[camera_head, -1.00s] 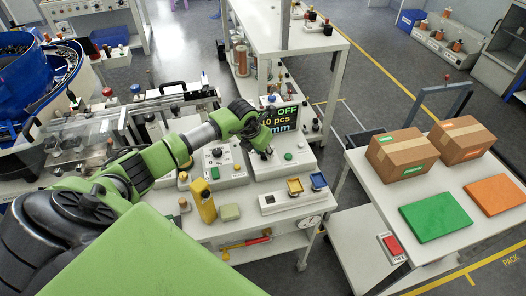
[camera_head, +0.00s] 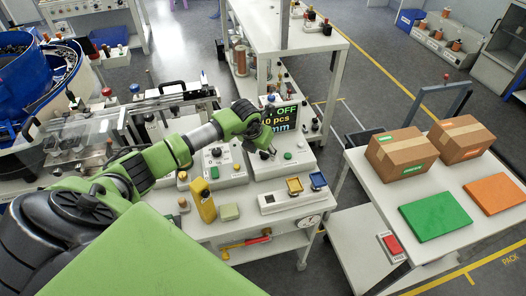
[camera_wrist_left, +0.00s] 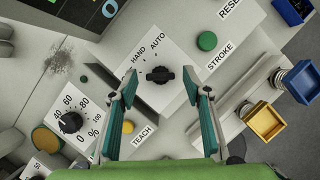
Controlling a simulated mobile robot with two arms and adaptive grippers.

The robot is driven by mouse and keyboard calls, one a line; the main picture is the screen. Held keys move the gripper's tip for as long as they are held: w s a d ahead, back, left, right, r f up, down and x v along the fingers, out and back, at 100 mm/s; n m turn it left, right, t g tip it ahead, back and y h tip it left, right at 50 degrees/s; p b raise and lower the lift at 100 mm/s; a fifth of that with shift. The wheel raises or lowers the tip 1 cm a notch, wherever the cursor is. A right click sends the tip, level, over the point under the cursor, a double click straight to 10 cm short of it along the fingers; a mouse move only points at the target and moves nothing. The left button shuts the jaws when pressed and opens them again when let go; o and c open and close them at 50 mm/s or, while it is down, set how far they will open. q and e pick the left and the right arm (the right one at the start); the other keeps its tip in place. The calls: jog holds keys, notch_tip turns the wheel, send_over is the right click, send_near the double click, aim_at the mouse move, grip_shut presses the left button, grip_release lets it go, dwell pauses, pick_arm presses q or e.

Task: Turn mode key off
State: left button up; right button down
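The mode key is a black rotary knob (camera_wrist_left: 159,74) on a pale panel (camera_wrist_left: 181,50), with the labels HAND, AUTO and TEACH around it. My left gripper (camera_wrist_left: 160,88) is open, with one teal finger on each side of the knob in the left wrist view. Whether either finger touches the knob cannot be told. In the head view my left gripper (camera_head: 268,152) points down over the control box (camera_head: 262,171), and the arm hides part of that box. My right gripper is not in view.
A green button (camera_wrist_left: 207,41) sits beside the knob, near the STROKE label. A numbered dial (camera_wrist_left: 71,122) lies to the left. A yellow bin (camera_head: 295,186) and blue bin (camera_head: 318,180) stand at right.

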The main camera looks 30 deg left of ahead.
pick_arm(q)
jog(key=shift+r, duration=0.15)
jog(key=v, duration=1.1)
jog(key=shift+s+r, duration=0.25)
jog(key=shift+r, duration=0.05)
